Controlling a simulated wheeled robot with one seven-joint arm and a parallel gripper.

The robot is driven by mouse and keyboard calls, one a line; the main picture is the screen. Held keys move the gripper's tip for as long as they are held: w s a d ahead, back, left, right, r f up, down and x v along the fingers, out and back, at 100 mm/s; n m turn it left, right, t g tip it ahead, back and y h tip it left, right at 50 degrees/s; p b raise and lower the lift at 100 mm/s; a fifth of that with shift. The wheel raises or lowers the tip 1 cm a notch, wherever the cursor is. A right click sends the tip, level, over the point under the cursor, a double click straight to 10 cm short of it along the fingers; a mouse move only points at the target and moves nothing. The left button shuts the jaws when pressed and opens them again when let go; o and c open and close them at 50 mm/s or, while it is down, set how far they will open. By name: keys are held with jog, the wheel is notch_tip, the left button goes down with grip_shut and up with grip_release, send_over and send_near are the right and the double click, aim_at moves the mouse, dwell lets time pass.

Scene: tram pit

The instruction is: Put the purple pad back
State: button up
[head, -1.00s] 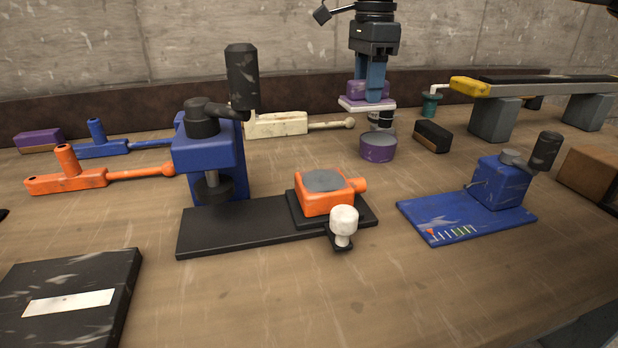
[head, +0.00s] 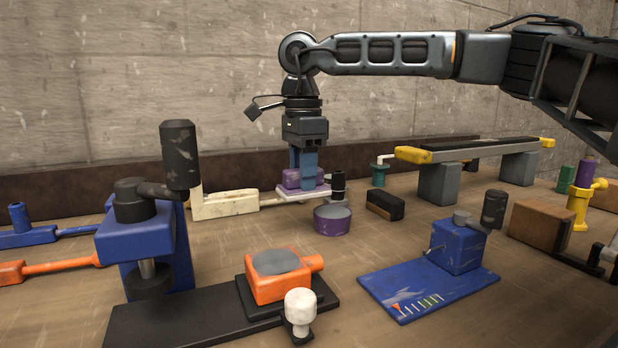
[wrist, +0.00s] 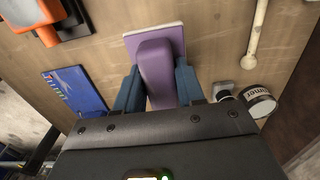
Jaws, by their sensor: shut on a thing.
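The purple pad (head: 293,179) is a block on a pale lilac plate (head: 302,194). My gripper (head: 303,178) points down and is shut on the block, its blue fingers on either side. In the head view the pad appears just left of and above a round purple tin (head: 332,221); the gap beneath it is hard to judge. In the wrist view the purple pad (wrist: 154,68) lies lengthwise between my fingers (wrist: 157,88), with the plate (wrist: 172,32) showing beyond it. The fingers hide part of the block.
A cream tool (head: 225,205) lies left of the pad. A black block (head: 384,205) and a yellow-ended rail on grey blocks (head: 470,150) stand right. A blue stand (head: 458,250) and an orange box (head: 280,275) are nearer. Bare table shows between them.

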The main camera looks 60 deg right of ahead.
jog(key=w+a+f, duration=0.1)
jog(key=a, duration=0.1)
jog(key=w+a+f, duration=0.1)
jog(key=a+f, duration=0.1)
jog(key=w+a+f, duration=0.1)
jog(key=w+a, duration=0.1)
jog(key=shift+w+f+b, duration=0.1)
jog(key=shift+f+b, duration=0.1)
jog(key=shift+b, duration=0.2)
notch_tip(320, 180, down, 2)
jog(key=shift+f, duration=0.25)
jog(key=shift+a+f, duration=0.1)
jog(key=shift+f, duration=0.55)
jog(key=shift+f+b, duration=0.1)
jog(key=shift+b, duration=0.2)
jog(key=shift+f, duration=0.1)
jog(key=o, duration=0.9)
jog(key=shift+o, duration=0.2)
notch_tip(320, 180, up, 8)
jog(key=p, duration=0.1)
